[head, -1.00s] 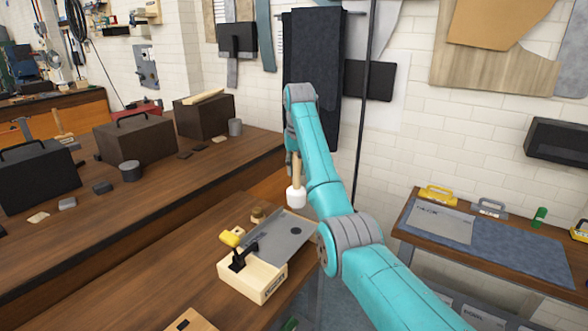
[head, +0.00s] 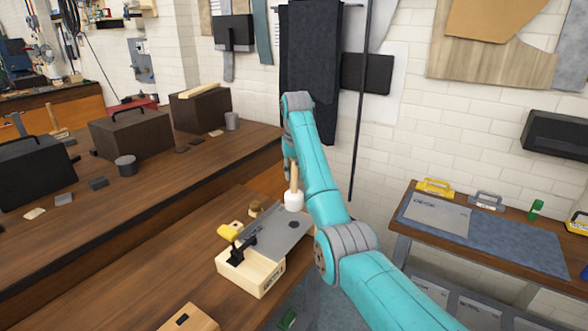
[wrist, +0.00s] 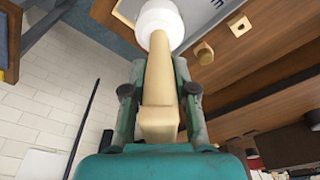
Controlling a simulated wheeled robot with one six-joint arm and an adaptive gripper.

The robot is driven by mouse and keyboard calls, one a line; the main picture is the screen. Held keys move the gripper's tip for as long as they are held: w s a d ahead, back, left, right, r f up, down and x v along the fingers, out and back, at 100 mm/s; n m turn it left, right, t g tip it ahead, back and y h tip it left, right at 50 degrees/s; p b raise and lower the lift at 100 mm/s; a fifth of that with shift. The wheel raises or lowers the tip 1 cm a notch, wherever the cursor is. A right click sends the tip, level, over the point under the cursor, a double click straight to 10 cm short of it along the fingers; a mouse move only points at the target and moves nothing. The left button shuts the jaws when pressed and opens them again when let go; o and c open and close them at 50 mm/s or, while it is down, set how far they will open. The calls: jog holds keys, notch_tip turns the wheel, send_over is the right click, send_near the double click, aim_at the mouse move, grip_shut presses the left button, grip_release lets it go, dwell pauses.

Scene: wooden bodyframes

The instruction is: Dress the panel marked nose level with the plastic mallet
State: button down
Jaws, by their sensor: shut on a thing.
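My gripper (wrist: 158,95) is shut on the wooden handle of the plastic mallet (wrist: 160,20), seen in the wrist view. In the head view the mallet (head: 294,200) hangs with its white head down, over the far end of a grey metal panel (head: 275,230). I cannot tell whether the head touches the panel. The panel has a dark round spot near its right edge and lies on a pale wooden block fixture (head: 252,276) with a black clamp with a yellow handle (head: 229,232) at its left. Any mark on this panel is too small to read here.
A small wooden knob-like piece (head: 255,209) stands beside the panel. Another wooden block (head: 190,320) is at the front of the bench. A second bench at right holds another grey panel (head: 436,216) and yellow and grey handled tools. Dark cases (head: 130,140) stand on the left bench.

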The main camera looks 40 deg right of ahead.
aim_at(294, 191)
notch_tip(294, 191, down, 7)
jog(key=shift+f, duration=0.1)
notch_tip(294, 191, up, 8)
jog(key=shift+r, duration=0.25)
dwell(0.5)
